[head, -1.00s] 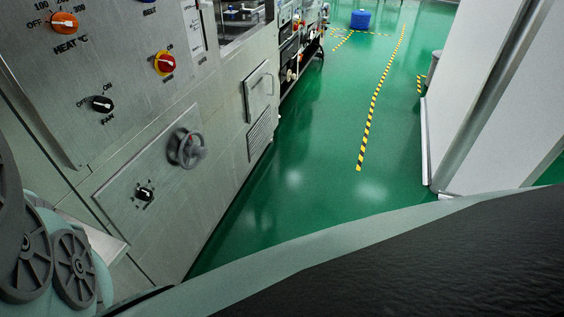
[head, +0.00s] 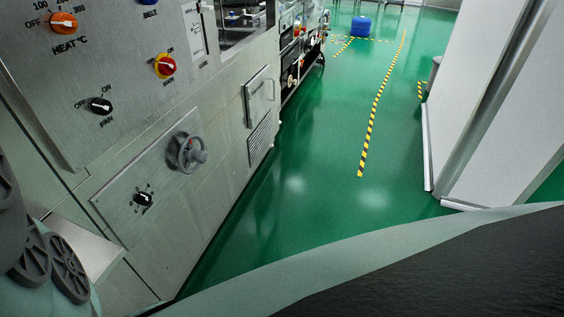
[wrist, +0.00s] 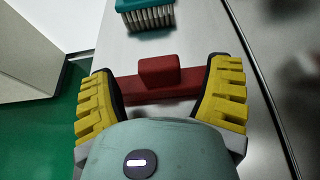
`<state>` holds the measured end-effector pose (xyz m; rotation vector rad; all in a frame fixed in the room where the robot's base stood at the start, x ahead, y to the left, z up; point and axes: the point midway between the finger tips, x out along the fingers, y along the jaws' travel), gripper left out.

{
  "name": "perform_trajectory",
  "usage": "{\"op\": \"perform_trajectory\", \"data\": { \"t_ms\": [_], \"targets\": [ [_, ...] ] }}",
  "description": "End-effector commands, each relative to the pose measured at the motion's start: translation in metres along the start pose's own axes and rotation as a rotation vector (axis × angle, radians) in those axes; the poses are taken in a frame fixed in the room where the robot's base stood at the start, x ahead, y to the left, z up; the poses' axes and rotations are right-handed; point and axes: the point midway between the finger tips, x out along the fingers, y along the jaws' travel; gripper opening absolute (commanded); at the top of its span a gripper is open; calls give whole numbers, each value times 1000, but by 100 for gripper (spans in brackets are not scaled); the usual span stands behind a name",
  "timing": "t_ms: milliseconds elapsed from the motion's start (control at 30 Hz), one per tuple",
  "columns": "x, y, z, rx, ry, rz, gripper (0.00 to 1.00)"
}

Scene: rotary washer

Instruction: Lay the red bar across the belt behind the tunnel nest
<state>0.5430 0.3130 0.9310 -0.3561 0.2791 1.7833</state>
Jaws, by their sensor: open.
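The red bar (wrist: 130,88) lies on a pale grey surface in the wrist view, with a raised red block on its middle. My gripper (wrist: 162,72) is open, with one yellow-padded finger on each side of the raised block. The fingers stand apart from the block, and the bar runs crosswise between them. The ends of the bar are partly hidden by the fingers, and I cannot tell whether they touch. The belt and the tunnel nest cannot be made out in either view. The gripper does not show in the head view.
A teal rack (wrist: 128,5) with pale vials stands just beyond the bar. In the head view a steel machine front (head: 215,120) with knobs and a handwheel (head: 187,154) fills the left. White panels (head: 455,110) stand right. Green floor (head: 300,190) between them is clear.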

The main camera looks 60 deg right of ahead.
Motion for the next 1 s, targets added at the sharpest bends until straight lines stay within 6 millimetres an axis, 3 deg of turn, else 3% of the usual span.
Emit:
{"op": "perform_trajectory", "data": {
  "t_ms": [100, 300, 600, 1000],
  "targets": [
    [17, 3, 7, 0, -1, 11, 78],
    [34, 2, 5, -1, 0, 6, 78],
    [36, 1, 5, -1, 0, 2, 78],
    [36, 1, 5, 0, 0, 2, 37]
  ]
}}
